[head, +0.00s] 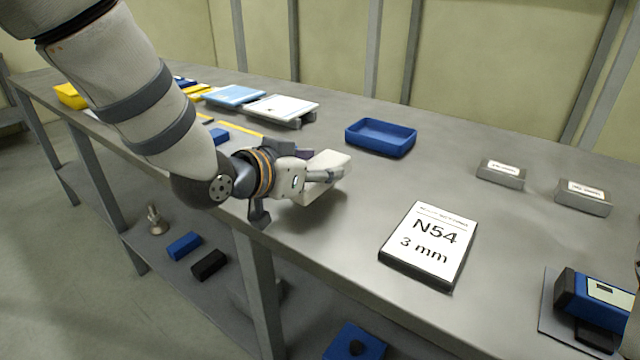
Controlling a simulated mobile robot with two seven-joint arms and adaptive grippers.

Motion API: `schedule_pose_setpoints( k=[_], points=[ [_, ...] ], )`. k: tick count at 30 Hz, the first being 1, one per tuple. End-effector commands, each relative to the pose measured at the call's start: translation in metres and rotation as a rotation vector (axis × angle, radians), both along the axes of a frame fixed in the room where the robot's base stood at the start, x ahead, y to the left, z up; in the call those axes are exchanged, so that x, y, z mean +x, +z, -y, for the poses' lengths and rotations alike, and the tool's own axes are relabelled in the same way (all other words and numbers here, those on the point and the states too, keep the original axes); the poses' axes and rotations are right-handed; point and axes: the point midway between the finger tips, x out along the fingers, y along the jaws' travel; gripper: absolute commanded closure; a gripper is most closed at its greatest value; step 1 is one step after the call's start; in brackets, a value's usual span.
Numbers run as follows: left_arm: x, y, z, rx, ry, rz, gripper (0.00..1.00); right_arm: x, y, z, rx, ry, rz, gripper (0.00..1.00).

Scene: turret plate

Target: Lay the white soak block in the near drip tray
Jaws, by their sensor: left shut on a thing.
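My left gripper (324,176) reaches in from the left over the table's front part. It is shut on a pale white block (329,161), which I take to be the soak block. The block is tilted, and the fingers hide part of it. It seems to be held above the tabletop. A shallow blue open tray (380,138) stands on the table behind and to the right of the gripper, apart from the block. It looks empty. I cannot tell whether it is the near drip tray. My right gripper is not in view.
A sign reading N54 3 mm (430,243) lies right of the gripper on the grey table (340,240). Two labelled grey blocks (501,173) (583,197) stand at right, with a blue device (597,300) nearer. White-topped (283,107) and blue-topped (234,95) items lie at back left.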

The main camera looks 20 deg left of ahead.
Motion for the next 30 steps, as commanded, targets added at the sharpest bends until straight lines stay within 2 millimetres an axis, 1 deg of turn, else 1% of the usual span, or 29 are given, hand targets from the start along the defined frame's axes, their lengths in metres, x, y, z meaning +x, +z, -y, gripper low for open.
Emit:
schedule_pose_setpoints(
  k=[1,3,5,7,13,17,18,20,21,30],
  points=[
    [-0.001,-0.01,0.008,0.004,-0.004,-0.005,0.82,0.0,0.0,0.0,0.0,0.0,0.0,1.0],
    [0.0,-0.024,0.007,-0.001,-0.001,-0.006,0.82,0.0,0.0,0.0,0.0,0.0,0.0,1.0],
    [0.0,-0.031,0.007,0.0,-0.001,-0.003,0.82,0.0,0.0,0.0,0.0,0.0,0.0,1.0],
    [0.0,-0.034,0.006,0.0,-0.001,0.0,0.82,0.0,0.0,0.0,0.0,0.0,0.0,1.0],
    [0.0,-0.033,0.006,-0.001,-0.001,0.001,0.82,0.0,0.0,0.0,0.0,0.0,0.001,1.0],
    [0.0,-0.037,0.006,0.0,-0.002,-0.001,0.82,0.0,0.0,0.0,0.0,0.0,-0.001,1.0],
    [0.0,-0.038,0.006,0.0,-0.002,-0.001,0.5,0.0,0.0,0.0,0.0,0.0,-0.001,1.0],
    [0.0,-0.037,0.006,0.0,-0.002,-0.001,0.36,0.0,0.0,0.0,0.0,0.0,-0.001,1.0],
    [0.0,-0.037,0.006,0.0,-0.002,-0.001,0.34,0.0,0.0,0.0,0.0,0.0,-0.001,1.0],
    [0.0,-0.037,0.006,0.001,-0.001,-0.001,0.34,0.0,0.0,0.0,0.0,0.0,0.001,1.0]
  ],
)
